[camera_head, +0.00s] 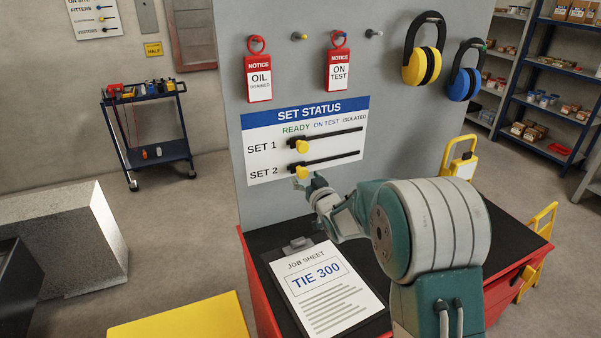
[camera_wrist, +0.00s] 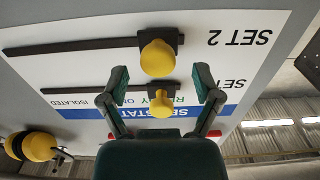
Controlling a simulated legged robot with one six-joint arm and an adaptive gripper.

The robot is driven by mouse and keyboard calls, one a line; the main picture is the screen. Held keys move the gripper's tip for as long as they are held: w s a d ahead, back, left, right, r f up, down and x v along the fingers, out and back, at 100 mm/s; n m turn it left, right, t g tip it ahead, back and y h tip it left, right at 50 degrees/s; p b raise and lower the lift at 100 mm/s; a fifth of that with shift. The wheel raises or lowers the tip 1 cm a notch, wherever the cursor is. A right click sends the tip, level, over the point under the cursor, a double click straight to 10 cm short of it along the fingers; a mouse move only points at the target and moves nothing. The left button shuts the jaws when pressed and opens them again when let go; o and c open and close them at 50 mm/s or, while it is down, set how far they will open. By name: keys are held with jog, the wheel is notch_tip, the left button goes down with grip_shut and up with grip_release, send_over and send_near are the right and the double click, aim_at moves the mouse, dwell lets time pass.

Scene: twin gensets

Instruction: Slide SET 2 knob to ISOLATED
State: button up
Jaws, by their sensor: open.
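The SET STATUS board (camera_head: 268,165) has two dark horizontal slots under READY, ON TEST and ISOLATED. The yellow SET 2 knob (camera_head: 302,173) is at the left, READY end of the lower slot. The yellow SET 1 knob (camera_head: 302,146) is at the same end above it. My gripper (camera_head: 308,183) is open and empty, close to the SET 2 knob and slightly below it. In the upside-down wrist view, the SET 2 knob (camera_wrist: 158,58) appears just past my open fingertips (camera_wrist: 160,76). The SET 1 knob (camera_wrist: 161,103) appears between the fingers. Contact cannot be told.
A red bench with a dark top (camera_head: 258,238) stands below the board, with a job sheet clipboard (camera_head: 325,285) on it. Red notice tags (camera_head: 258,80) and ear defenders (camera_head: 424,52) hang above. The slot right of the SET 2 knob looks clear.

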aim_at(303, 174)
jog(key=shift+w+a, duration=0.1)
jog(key=shift+w, duration=0.95)
jog(key=shift+w+a, duration=0.25)
jog(key=shift+w, duration=0.1)
jog(key=shift+a, duration=0.25)
jog(key=shift+d, duration=0.1)
grip_shut()
jog(key=w+d, duration=0.1)
jog(key=d, duration=0.1)
jog(key=w+d, duration=0.1)
jog(key=d, duration=0.2)
jog(key=w+d, duration=0.1)
jog(key=d, duration=0.2)
jog(key=shift+w+d, duration=0.25)
jog(key=shift+w, duration=0.05)
jog(key=shift+r, duration=0.1)
jog(key=shift+a, duration=0.1)
grip_release()
